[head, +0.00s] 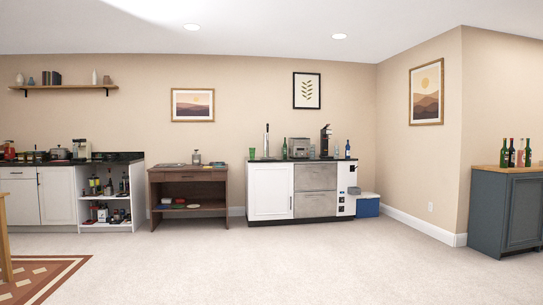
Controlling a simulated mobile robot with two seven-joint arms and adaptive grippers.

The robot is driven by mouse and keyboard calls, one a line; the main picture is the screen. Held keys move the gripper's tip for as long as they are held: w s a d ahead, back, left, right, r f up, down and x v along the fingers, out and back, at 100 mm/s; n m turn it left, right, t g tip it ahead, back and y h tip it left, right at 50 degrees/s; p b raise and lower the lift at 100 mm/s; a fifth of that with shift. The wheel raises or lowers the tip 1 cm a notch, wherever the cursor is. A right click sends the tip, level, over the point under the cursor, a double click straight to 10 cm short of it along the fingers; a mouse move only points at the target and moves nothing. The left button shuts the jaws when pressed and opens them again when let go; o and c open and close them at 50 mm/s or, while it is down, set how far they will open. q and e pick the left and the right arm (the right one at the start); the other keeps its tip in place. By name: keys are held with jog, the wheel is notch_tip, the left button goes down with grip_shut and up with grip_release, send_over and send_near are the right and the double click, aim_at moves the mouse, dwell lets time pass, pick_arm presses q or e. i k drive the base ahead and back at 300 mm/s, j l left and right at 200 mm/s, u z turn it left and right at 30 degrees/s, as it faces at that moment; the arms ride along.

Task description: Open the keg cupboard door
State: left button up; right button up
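A bar unit (297,220) stands against the back wall, some way off across the room. Its left part has a white cupboard door (269,191), which looks shut, with a small upright handle near its right edge. A tall tap (266,140) stands on the counter above this door. No label shows, so I cannot be certain that this is the keg cupboard. Neither of my grippers is in view.
Steel drawers (315,178) and a narrow white shelf part lie right of the door; a blue cooler (367,206) is beside them. A wooden desk (157,203) stands left. A blue-grey cabinet (488,215) is at far right. The carpet (270,265) ahead is clear.

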aim_at(270, 185)
jog(key=z, duration=0.15)
jog(key=i+z, duration=0.25)
jog(key=i, duration=7.55)
jog(key=l, duration=0.15)
